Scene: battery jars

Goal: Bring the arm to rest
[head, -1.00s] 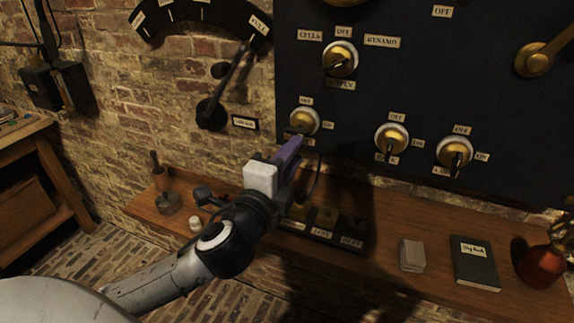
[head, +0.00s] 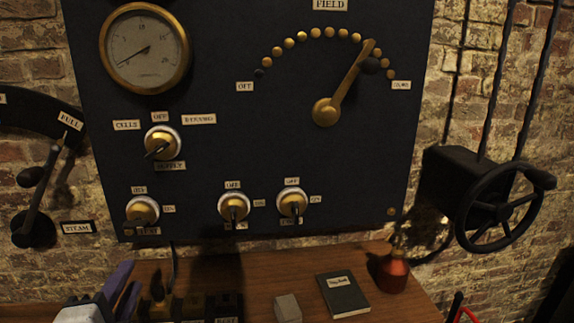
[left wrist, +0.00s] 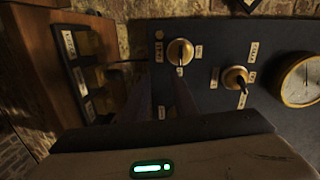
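My left gripper (head: 130,278) shows at the lower left of the head view, in front of the wooden shelf below the dark panel. Its purple fingers stand apart. In the left wrist view the left gripper (left wrist: 164,85) points at the panel's lower edge with a gap between its fingers and nothing held. A red and black piece shows at the bottom edge of the head view, right of the middle; I cannot tell whether it is my right gripper.
The dark panel (head: 280,130) carries a gauge (head: 145,48), a brass field lever (head: 345,85) and several knob switches. On the shelf (head: 262,268) are a grey block (head: 287,308), a dark book (head: 343,294) and a red flask (head: 391,273). A handwheel (head: 500,208) is at right.

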